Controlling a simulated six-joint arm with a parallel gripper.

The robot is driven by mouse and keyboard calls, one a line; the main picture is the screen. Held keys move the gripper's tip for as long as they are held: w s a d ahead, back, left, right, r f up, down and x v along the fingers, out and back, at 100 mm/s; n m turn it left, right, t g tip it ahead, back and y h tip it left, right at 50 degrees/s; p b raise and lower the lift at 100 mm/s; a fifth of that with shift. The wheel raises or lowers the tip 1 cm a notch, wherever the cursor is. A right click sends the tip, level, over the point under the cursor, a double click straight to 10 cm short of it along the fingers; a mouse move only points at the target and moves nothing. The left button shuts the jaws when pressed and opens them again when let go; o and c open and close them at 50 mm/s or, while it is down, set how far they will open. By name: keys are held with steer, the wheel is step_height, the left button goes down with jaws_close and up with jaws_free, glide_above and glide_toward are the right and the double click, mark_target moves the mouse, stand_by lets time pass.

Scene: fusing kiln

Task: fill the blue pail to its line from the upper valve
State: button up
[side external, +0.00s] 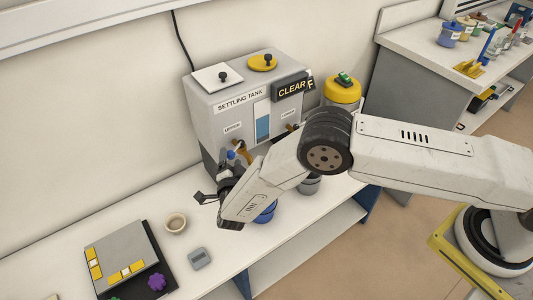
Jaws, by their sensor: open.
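The blue pail (266,213) stands on the bench in front of the settling tank (215,104), and my forearm hides most of it. Its line and water level are hidden. The upper valve (231,155) is on the left of the tank's front, below a small label, with a blue part and a brass-coloured part showing. My gripper (205,197) is open and seems empty, at the tank's lower left. It is left of and below the upper valve in the picture; I cannot tell how far apart they are in depth.
A second, greyish pail (310,186) stands right of the blue one, partly hidden. The lower valve (291,127) is at the tank's right. A yellow-lidded container (342,91) stands beyond. A small bowl (175,224), grey device (199,258) and dark board (128,262) lie on the front left bench.

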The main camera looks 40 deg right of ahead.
steer(key=shift+x, duration=1.2)
steer(key=shift+c, duration=0.2)
jaws_close()
steer(key=shift+w+h, duration=0.1)
steer(key=shift+h, duration=0.2)
steer(key=shift+w+a+m+g+h, duration=0.1)
steer(key=shift+w+m+g+h, duration=0.15)
steer(key=shift+m+g+h, duration=0.35)
steer(key=shift+w+a+m+g+h, duration=0.15)
steer(key=shift+w+m+g+h, duration=0.05)
steer(key=shift+m+g+h, duration=0.35)
steer(key=shift+w+m+g+h, duration=0.4)
steer(key=shift+m+g+h, duration=0.45)
steer(key=shift+h, duration=0.1)
steer(key=shift+o, duration=0.2)
jaws_free()
